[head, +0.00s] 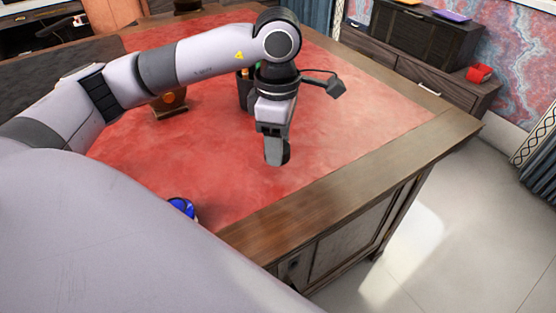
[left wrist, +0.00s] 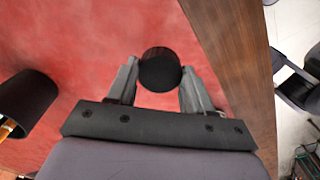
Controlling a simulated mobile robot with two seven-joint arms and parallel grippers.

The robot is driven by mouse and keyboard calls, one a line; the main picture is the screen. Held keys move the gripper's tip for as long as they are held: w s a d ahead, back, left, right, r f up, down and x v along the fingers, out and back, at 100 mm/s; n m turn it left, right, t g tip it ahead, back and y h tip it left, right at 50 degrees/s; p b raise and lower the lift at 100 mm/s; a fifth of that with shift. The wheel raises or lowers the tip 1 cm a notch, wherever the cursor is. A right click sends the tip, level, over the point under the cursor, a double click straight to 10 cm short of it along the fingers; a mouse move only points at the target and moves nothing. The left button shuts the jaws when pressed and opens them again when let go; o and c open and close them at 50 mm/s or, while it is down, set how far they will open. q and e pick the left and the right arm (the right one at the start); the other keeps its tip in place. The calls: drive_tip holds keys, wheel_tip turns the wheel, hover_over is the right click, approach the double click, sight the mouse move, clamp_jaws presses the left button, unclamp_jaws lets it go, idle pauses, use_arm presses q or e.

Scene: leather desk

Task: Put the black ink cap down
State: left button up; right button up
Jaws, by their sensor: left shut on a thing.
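The black ink cap (left wrist: 160,72) is a small dark round piece between my left gripper's fingers in the left wrist view. My left gripper (head: 277,152) is shut on it, pointing down over the red desk top (head: 350,115). In the head view the cap (head: 286,153) shows only as a dark edge by the fingertips. I cannot tell whether the cap touches the desk. My right gripper is not in view.
A dark pen cup (head: 244,92) stands behind my left gripper; it also shows in the left wrist view (left wrist: 27,97). A blue object (head: 182,206) lies near my body. A wooden box-like item (head: 170,105) stands left. The wooden desk edge (head: 340,185) is to the right.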

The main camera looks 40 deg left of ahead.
sight(278, 174)
use_arm(q)
drive_tip(key=shift+f, duration=2.35)
drive_tip(key=shift+f+b, duration=0.2)
drive_tip(key=shift+b, duration=0.2)
drive_tip(key=o, duration=1)
drive_tip(key=shift+r, duration=0.1)
wheel_tip(278, 174, up, 12)
drive_tip(key=shift+r+p, duration=0.15)
drive_tip(key=shift+p, duration=0.5)
